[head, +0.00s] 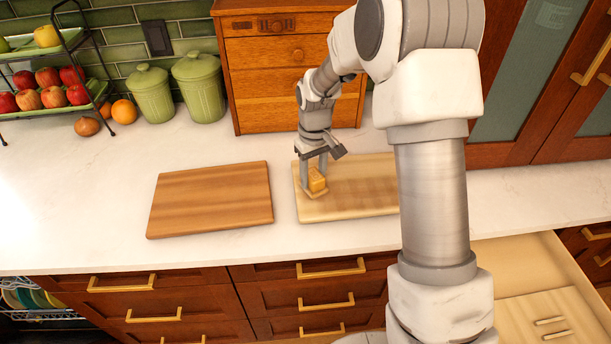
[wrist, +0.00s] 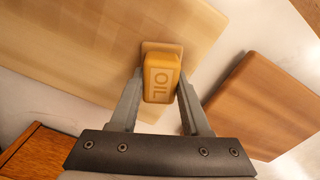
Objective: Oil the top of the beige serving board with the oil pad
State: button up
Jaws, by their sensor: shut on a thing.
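The beige serving board (head: 350,190) lies flat on the white counter, its right part hidden behind my arm. It also fills the upper left of the wrist view (wrist: 70,50). The oil pad (head: 317,181) is a yellow-orange block marked OIL on a pale base; it shows in the wrist view (wrist: 161,80) too. My gripper (head: 314,178) is shut on the oil pad near the board's left end. The pad's base appears to be at the board's top; I cannot tell whether it touches. Faint darker patches show on the board's surface.
A browner wooden board (head: 210,199) lies to the left with a narrow gap. A wooden drawer box (head: 285,80) and green canisters (head: 198,88) stand behind. A fruit rack (head: 50,85) is at far left. An open drawer (head: 545,290) is at lower right.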

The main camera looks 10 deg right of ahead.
jog(key=shift+d, duration=3.2)
jog(key=shift+w+d+p, duration=0.2)
jog(key=shift+d+p, duration=0.2)
jog(key=shift+d, duration=3.9)
jog(key=shift+w+d+p, duration=0.15)
jog(key=shift+d+p, duration=0.2)
jog(key=shift+d, duration=3.95)
jog(key=shift+w+a, duration=0.1)
jog(key=shift+w, duration=1)
jog(key=shift+s+a+b, duration=0.2)
jog(key=shift+a+b, duration=0.2)
jog(key=shift+a, duration=4.6)
jog(key=shift+s+a, duration=0.15)
jog(key=shift+a, duration=5.05)
